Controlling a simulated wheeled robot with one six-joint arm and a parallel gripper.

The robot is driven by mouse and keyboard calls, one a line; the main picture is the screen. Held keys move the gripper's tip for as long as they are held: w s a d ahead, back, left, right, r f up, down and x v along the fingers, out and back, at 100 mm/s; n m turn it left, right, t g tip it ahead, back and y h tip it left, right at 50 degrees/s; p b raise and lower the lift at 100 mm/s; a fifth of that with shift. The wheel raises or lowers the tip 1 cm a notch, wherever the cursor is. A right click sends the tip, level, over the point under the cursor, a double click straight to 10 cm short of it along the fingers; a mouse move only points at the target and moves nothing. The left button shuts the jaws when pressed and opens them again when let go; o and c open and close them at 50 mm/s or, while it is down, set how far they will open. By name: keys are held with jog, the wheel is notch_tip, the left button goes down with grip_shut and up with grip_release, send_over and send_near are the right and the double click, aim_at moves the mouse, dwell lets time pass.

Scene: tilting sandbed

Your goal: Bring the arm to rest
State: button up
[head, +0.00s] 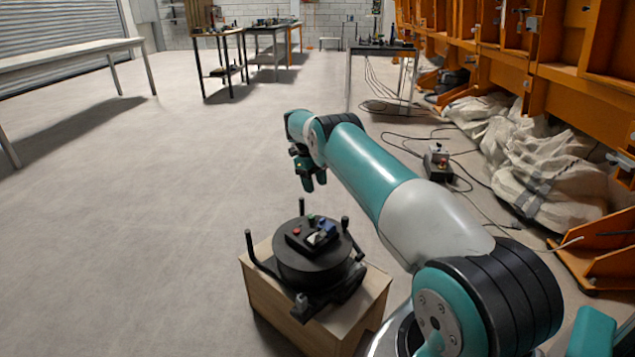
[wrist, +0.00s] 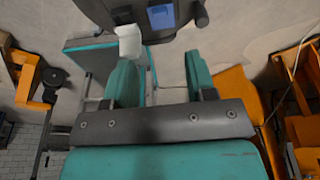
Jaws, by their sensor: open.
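My arm reaches out from the lower right in the head view, bent down at its far end. My gripper (head: 311,180) hangs above and behind a black round device, pointing down, with clear air between them. In the wrist view my gripper (wrist: 160,80) shows two teal fingers spread apart, with nothing held between them. The black device (head: 302,262) sits on a wooden box (head: 335,325) and carries small red, green and blue parts on top. A dark body with a blue part (wrist: 160,17) and a pale block (wrist: 130,43) show beyond the fingertips.
A control box (head: 437,162) with cables lies on the floor to the right. White sacks (head: 540,160) lie below an orange steel frame (head: 570,85). Tables (head: 75,50) stand at the back and left. The floor at left is clear.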

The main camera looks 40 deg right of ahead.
dwell(0.4)
jog(key=a+r+n+t, duration=0.2)
jog(key=a+r+n, duration=1.5)
jog(key=a, duration=0.2)
jog(key=s+a+r+n+t+y, duration=0.1)
jog(key=s+a+r+n, duration=0.6)
jog(key=s+a+n, duration=0.5)
jog(key=s+a+n+y, duration=0.1)
jog(key=s+a+n, duration=0.3)
jog(key=s, duration=0.4)
jog(key=s+a+n+y, duration=0.1)
jog(key=s+a+n, duration=0.35)
jog(key=s, duration=0.45)
jog(key=s+a+n+y, duration=0.1)
jog(key=s+a+n, duration=0.25)
jog(key=s, duration=0.45)
notch_tip(320, 180, up, 22)
jog(key=n+p, duration=0.1)
jog(key=p, duration=2)
jog(key=shift+s+d+f, duration=0.15)
jog(key=shift+f, duration=0.1)
